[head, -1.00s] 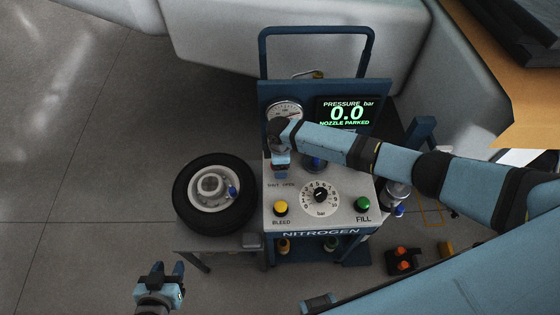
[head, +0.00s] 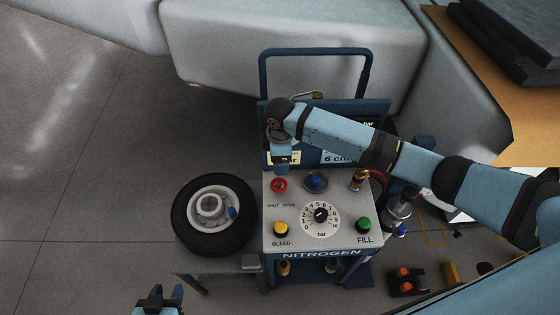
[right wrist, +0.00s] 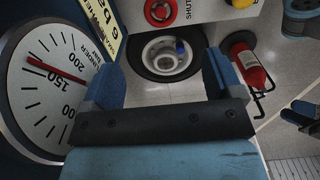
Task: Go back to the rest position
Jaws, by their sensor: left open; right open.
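My right gripper (head: 282,165) hangs above the nitrogen cart's panel (head: 345,236), just behind the red shut/open valve knob (head: 279,185), with a gap to it. In the right wrist view its two fingers (right wrist: 162,72) are spread with nothing between them. The red knob also shows in that view (right wrist: 160,11), beyond the fingers. My right arm crosses in front of the gauge and the pressure display, hiding most of both. My left gripper (head: 160,297) is at the bottom edge of the head view, open and empty, partly cut off.
A wheel with a black tyre (head: 213,252) lies on a low stand left of the cart. A blue handle (head: 264,80) rises behind the panel. In the right wrist view, a large dial gauge (right wrist: 42,82) is close on the left and a red extinguisher (right wrist: 248,68) stands at right.

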